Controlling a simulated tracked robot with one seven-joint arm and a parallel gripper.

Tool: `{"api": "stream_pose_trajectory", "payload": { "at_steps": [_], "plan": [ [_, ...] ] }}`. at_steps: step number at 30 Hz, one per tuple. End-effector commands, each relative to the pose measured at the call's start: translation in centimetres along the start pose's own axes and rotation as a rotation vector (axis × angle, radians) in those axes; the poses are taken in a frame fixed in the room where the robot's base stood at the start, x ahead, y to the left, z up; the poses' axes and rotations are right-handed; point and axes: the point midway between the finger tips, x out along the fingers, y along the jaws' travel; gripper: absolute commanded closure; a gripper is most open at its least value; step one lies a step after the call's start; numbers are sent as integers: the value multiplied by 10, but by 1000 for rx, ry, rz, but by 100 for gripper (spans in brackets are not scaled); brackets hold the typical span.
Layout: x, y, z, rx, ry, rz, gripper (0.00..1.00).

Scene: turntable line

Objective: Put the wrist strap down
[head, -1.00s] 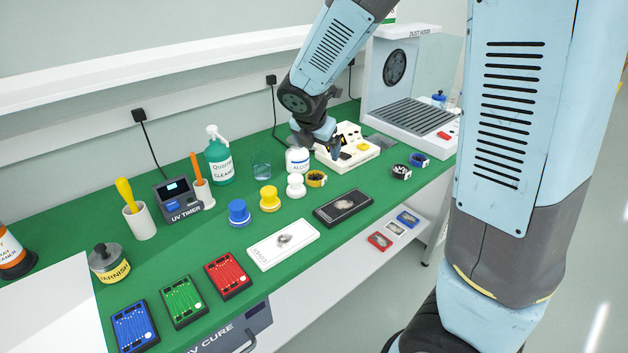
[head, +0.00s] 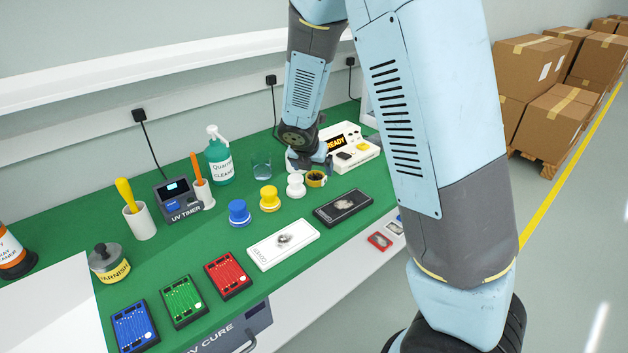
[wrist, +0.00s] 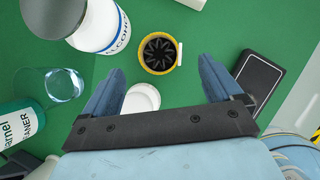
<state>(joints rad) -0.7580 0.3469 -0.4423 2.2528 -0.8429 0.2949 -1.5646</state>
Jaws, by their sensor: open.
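A small round yellow-rimmed item with a black ribbed inside and a white tab stands on the green bench. It may be the coiled wrist strap (head: 316,179); I cannot be sure. In the wrist view this wrist strap (wrist: 159,53) lies just beyond the fingertips, not between them. My gripper (wrist: 160,78) is open with nothing held, pointing down above the bench. In the head view my gripper (head: 309,164) is low, close behind the yellow-rimmed item, and partly covers the alcohol bottle (wrist: 93,24). A white round jar (wrist: 142,98) shows below, between the fingers.
The white jar (head: 296,186), yellow jar (head: 270,199) and blue jar (head: 239,213) stand in a row. A glass beaker (head: 261,166) and green cleaner bottle (head: 219,163) are to the left. A white READY device (head: 362,157) stands right.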

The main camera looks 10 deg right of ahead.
Motion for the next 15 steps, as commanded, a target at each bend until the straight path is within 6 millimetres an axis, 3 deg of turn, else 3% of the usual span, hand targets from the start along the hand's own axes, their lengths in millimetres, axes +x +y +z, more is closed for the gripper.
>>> {"api": "stream_pose_trajectory", "payload": {
  "at_steps": [6, 15],
  "plan": [
    [9, 0, 0, 0, 0, 0, 8],
    [41, 1, -2, 0, 0, -2, 8]
  ]
}}
